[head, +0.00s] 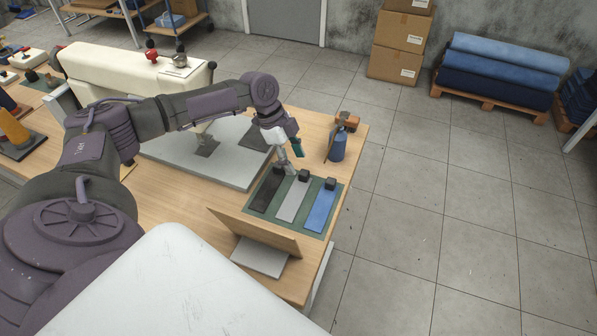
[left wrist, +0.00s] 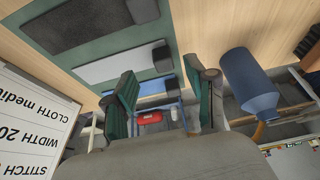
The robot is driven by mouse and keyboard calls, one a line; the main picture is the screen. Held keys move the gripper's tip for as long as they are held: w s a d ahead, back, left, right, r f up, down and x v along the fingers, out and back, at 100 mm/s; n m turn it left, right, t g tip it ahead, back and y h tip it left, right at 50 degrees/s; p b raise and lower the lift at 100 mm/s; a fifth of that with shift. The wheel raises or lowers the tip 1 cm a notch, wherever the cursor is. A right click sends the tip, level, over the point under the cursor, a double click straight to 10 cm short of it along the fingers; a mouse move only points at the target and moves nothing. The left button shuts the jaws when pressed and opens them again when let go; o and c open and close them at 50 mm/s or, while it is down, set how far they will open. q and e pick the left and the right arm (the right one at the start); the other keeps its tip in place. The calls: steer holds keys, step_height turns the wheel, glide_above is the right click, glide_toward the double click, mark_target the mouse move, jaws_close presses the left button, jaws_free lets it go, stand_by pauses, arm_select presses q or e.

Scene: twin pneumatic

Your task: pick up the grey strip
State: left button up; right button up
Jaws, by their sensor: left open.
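The grey strip (head: 293,205) lies flat on a green mat (head: 310,232) on the wooden table, between a black strip (head: 266,194) and a blue strip (head: 321,211). A small black block sits on its far end. It also shows in the left wrist view (left wrist: 110,68), with the dark block at its right end. My left gripper (head: 292,158) is above the table near the far end of the strips, open and empty. In the left wrist view its green-padded fingers (left wrist: 163,88) are spread apart, with the blue strip partly visible beyond them. My right gripper is not in view.
A blue bottle (head: 337,148) stands right of my left gripper, near the table edge. A tilted wooden board (head: 255,228) stands in front of the mat. A cream sewing machine (head: 130,75) is at the left, on a grey plate (head: 175,168). Open floor lies to the right.

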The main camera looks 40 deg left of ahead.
mark_target(303, 172)
arm_select(q)
steer(key=x, duration=0.3)
steer(key=p+x, duration=0.1)
steer(key=x, duration=0.1)
steer(key=shift+w+d+r, duration=0.15)
steer(key=shift+w+d, duration=0.05)
steer(key=shift+w, duration=0.1)
jaws_close()
